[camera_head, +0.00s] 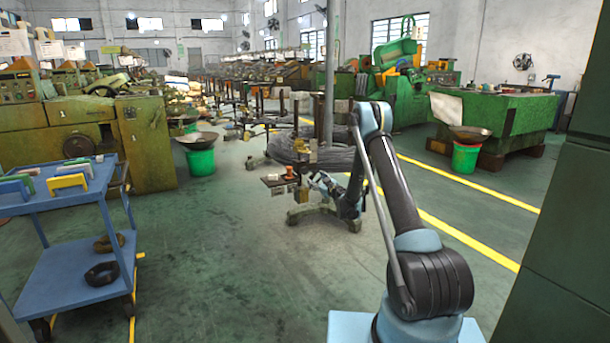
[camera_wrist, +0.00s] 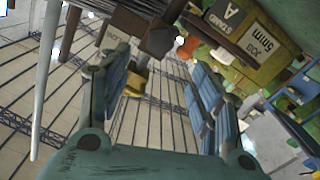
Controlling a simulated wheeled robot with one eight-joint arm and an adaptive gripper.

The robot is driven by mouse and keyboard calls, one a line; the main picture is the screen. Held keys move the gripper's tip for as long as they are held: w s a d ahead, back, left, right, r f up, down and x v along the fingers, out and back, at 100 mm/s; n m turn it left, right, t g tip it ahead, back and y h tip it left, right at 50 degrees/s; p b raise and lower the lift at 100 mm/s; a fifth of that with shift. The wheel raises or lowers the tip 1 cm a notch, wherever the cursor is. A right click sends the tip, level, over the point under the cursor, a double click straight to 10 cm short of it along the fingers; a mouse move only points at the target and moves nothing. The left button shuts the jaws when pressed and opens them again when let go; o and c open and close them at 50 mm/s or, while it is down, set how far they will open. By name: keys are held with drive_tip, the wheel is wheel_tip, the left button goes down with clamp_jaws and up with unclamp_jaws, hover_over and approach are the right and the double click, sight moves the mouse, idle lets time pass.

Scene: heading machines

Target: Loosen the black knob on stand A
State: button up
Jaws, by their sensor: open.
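Stand A carries a dark wire coil (camera_head: 290,147) in the middle of the camera_head view. A dark, blunt-ended piece (camera_wrist: 160,41) lies just beyond my fingertips and may be the black knob; I cannot tell for sure. My gripper (camera_wrist: 163,62) is open, with its fingers apart and nothing clearly held. A yellowish block (camera_wrist: 137,82) shows between the fingers, farther off. In the camera_head view my gripper is small beside the stand, partly hidden by my arm.
A blue cart (camera_head: 75,245) with coloured holders stands at the left. Green machines (camera_head: 400,100) and a green bench (camera_head: 490,112) are at the right, with a green bucket (camera_head: 466,157). A grey pole (camera_head: 329,75) rises behind the stand. The floor left of the stand is clear.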

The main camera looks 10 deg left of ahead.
sight(305, 171)
drive_tip(key=x, duration=1.4)
drive_tip(key=shift+w+a, duration=0.1)
drive_tip(key=c, duration=1.1)
